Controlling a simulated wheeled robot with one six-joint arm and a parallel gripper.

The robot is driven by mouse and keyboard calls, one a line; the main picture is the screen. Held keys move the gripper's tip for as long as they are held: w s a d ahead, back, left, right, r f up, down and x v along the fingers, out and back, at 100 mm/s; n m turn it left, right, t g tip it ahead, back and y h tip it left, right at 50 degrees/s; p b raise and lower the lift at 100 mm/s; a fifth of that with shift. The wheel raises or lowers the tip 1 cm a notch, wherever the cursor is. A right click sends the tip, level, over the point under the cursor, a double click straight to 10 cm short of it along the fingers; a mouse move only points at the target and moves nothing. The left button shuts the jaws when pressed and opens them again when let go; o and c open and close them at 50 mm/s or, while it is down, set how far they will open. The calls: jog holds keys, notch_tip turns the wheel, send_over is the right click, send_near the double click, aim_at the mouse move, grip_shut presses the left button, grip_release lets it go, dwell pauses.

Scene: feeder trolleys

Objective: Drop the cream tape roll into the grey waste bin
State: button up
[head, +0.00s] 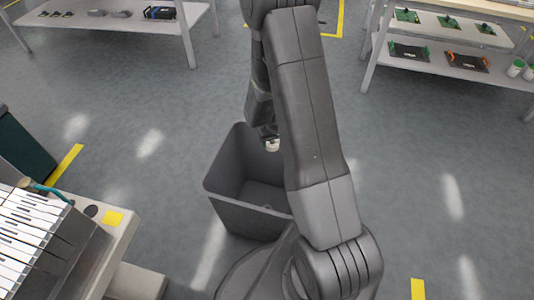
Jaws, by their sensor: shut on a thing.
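The grey waste bin (229,191) stands on the floor in the middle of the head view, open at the top. My arm covers its right side. My gripper (270,139) points down over the bin's opening, near its back rim. It is shut on the cream tape roll (272,145), a small pale piece at the fingertips, mostly hidden by the gripper and arm. The roll's exact height over the bin is hard to tell. The visible part of the bin floor looks empty.
A feeder trolley (118,222) with white feeders stands at the lower left, a yellow tag on its edge. A dark green cabinet (22,150) is behind it. Shelf tables stand at the back left (120,22) and back right (440,62). The floor around the bin is clear.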

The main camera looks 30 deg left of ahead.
jog(key=shift+s+a+f+b, duration=0.35)
jog(key=shift+a+f, duration=0.05)
jog(key=shift+f, duration=0.2)
jog(key=shift+s+a+f+b, duration=0.3)
jog(key=shift+a+f+b, duration=0.05)
jog(key=shift+f, duration=0.25)
jog(key=shift+f+b, duration=1.65)
jog(key=shift+f, duration=1.25)
jog(key=o, duration=1)
jog(key=shift+r, duration=0.1)
notch_tip(320, 180, up, 13)
jog(key=p, duration=0.4)
send_over(267, 146)
jog(key=s+d, duration=0.1)
jog(key=d, duration=0.1)
jog(key=shift+s+d+r, duration=0.1)
jog(key=shift+s+d, duration=0.1)
